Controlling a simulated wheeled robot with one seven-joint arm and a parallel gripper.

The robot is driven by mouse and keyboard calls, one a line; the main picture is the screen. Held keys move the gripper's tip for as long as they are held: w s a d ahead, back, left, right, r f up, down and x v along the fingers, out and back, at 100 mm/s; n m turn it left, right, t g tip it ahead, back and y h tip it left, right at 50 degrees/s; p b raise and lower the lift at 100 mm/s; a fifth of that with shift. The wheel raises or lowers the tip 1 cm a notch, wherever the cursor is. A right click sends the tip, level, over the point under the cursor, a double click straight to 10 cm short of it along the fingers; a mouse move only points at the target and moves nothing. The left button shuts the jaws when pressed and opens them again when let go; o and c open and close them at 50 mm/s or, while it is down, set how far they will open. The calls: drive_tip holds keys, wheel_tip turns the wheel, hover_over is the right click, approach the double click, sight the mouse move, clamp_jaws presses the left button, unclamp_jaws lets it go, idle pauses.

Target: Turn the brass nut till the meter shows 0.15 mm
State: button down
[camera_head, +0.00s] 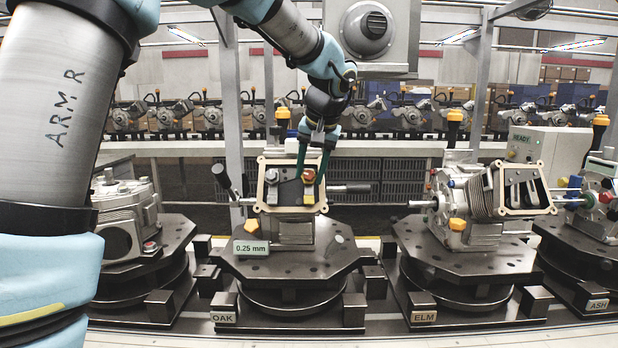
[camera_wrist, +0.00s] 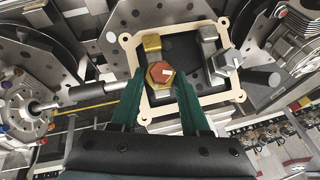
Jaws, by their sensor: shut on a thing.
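The meter (camera_head: 251,247) is a pale green label on the OAK fixture and reads 0.25 mm. Above it, an open engine housing (camera_head: 263,188) with a cream gasket rim faces me. The brass nut (camera_head: 309,174) sits inside this rim. In the wrist view the nut (camera_wrist: 160,72) shows a reddish hexagonal face with a pale mark, next to a brass-coloured block (camera_wrist: 152,43). My gripper (camera_head: 311,178) reaches down from above. Its green fingers (camera_wrist: 161,82) lie on either side of the nut, shut on it. The finger contact is partly hidden.
A grey rod with a dark grip (camera_head: 348,188) sticks out right of the housing, and a black-handled lever (camera_head: 222,178) stands left. The ELM fixture (camera_head: 424,317) with another engine is to the right.

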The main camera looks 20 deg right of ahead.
drive_tip(key=m+b, duration=0.1)
drive_tip(key=m+t+y+b, duration=0.2)
drive_tip(key=m, duration=0.1)
drive_tip(key=shift+s+d+f, duration=0.25)
drive_tip(key=shift+d+f, duration=0.05)
drive_tip(key=m+t+y+b, duration=0.1)
drive_tip(key=m+t+b, duration=0.1)
drive_tip(key=shift+s+f+m, duration=0.1)
drive_tip(key=shift+f+m, duration=0.05)
drive_tip(key=shift+m, duration=0.15)
drive_tip(key=shift+m+t+y+b, duration=0.4)
drive_tip(key=shift+m+t+b, duration=0.4)
drive_tip(key=shift+m+b, duration=0.1)
drive_tip(key=shift+c, duration=1.9)
unclamp_jaws()
